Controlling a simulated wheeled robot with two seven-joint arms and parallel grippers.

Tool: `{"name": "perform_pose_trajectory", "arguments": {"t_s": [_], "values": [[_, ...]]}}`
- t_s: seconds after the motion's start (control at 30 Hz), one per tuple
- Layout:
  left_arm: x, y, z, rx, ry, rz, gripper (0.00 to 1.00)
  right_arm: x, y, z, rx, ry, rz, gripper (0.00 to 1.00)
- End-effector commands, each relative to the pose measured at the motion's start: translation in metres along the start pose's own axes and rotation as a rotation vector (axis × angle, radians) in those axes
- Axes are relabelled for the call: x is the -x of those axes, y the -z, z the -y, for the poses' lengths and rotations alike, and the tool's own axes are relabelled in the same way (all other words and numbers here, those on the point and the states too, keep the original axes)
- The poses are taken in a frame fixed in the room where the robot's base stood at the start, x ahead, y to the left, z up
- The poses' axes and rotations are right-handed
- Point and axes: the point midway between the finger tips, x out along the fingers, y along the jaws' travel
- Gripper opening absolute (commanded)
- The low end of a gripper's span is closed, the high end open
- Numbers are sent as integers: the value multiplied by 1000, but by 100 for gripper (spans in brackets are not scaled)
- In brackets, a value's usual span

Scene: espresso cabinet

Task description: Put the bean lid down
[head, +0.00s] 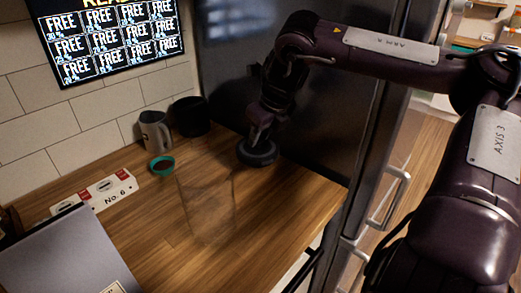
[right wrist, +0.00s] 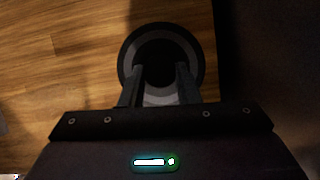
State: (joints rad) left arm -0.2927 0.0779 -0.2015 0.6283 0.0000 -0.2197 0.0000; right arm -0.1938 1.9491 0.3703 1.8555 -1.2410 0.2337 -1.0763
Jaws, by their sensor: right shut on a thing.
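The bean lid (head: 257,153) is a round, dark disc at the back right of the wooden counter, beside the dark fridge-like panel. In the right wrist view the lid (right wrist: 191,52) shows as a dark ring with a grey band inside. My right gripper (head: 259,136) is above the lid and shut on its middle part; its two fingers (right wrist: 160,75) show in the right wrist view. The lid is at or very near the counter top; I cannot tell whether it touches. My left gripper is not in view.
A teal ring (head: 162,165), a grey mug (head: 155,131) and a black container (head: 190,116) stand left of the lid. A faint transparent container (head: 207,205) stands on the counter. A "No. 6" sign (head: 95,194) and grey box (head: 68,255) are at left. Front counter (head: 270,235) is clear.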

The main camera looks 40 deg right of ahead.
Motion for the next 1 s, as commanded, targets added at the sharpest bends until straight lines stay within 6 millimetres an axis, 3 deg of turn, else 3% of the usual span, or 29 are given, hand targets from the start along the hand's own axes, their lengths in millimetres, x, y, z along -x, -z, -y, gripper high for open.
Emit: {"name": "perform_pose_trajectory", "arguments": {"t_s": [0.4,0.77,0.8,0.93,1.0], "values": [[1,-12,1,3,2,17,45,-42,18,0,-1,-1,-2,0],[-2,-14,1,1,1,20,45,-46,19,0,0,0,0,0],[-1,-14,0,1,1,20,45,-46,19,0,0,0,0,32],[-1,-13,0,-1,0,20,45,-46,19,0,0,0,0,49],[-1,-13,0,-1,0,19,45,-45,19,0,0,0,0,51]]}}
